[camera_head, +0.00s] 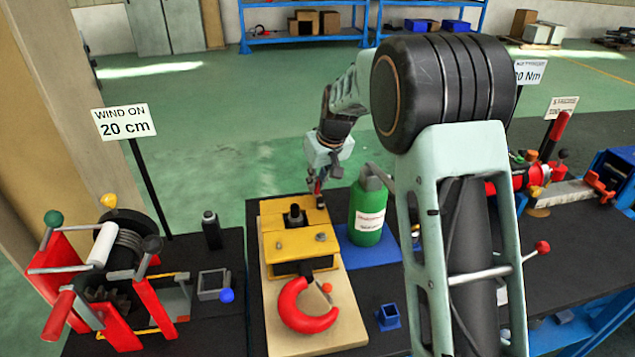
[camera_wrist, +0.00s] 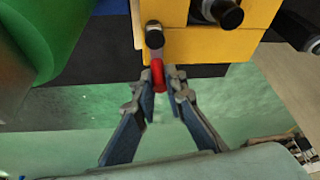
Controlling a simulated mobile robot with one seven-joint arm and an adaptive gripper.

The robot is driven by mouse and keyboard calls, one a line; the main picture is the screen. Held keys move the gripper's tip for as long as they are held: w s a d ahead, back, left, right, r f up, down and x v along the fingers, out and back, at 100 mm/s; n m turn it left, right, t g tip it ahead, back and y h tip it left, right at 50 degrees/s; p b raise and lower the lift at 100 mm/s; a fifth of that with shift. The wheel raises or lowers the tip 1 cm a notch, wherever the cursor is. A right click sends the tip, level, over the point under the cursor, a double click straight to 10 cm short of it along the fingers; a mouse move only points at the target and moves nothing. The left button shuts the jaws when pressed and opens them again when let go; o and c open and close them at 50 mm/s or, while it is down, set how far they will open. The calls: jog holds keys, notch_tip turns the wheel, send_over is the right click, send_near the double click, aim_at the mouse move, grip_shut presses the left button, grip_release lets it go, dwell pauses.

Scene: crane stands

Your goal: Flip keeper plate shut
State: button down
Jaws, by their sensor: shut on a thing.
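The yellow hook block (camera_head: 285,245) lies on a wooden board, with the red hook (camera_head: 295,310) at its near end. A dark shank end (camera_head: 294,213) stands out of its top; it also shows in the wrist view (camera_wrist: 228,14). At the block's far right corner is a small dark pivot piece (camera_wrist: 154,38) with a red tip (camera_wrist: 157,74), which looks like the keeper plate's handle. My gripper (camera_wrist: 162,88) is at this corner, its fingers shut on the red tip. In the head view my gripper (camera_head: 318,184) partly hides the tip and the plate.
A green bottle (camera_head: 367,210) stands close right of the block on a blue mat. A red winch (camera_head: 95,290) with a drum stands at left, and a small blue square holder (camera_head: 388,316) at front right. Open floor lies beyond the bench.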

jog(key=n, duration=0.2)
jog(key=a+n+y+b, duration=0.1)
jog(key=n, duration=0.1)
jog(key=shift+s+g, duration=0.2)
jog(key=shift+g, duration=0.2)
jog(key=n, duration=0.1)
jog(key=n+g+y, duration=0.1)
jog(key=n, duration=0.1)
jog(key=s+a+n+p, duration=0.1)
jog(key=shift+r+n+g, duration=0.1)
jog(key=shift+n+g, duration=0.2)
jog(key=n, duration=0.1)
jog(key=s+n+g+p, duration=0.1)
jog(key=n, duration=0.1)
jog(key=n+p, duration=0.1)
jog(key=shift+s+a+n+g+y, duration=0.2)
jog(key=shift+a+n+g+y, duration=0.1)
jog(key=shift+g, duration=0.1)
jog(key=n+p, duration=0.1)
jog(key=n, duration=0.1)
jog(key=s+n+g+p, duration=0.1)
jog(key=shift+n+g, duration=0.3)
jog(key=shift+n, duration=0.1)
jog(key=shift+s+d+n+h+p, duration=0.15)
jog(key=shift+s+n+h+p, duration=0.25)
jog(key=shift+n, duration=0.3)
jog(key=c, duration=2)
grip_release()
jog(key=shift+o, duration=0.2)
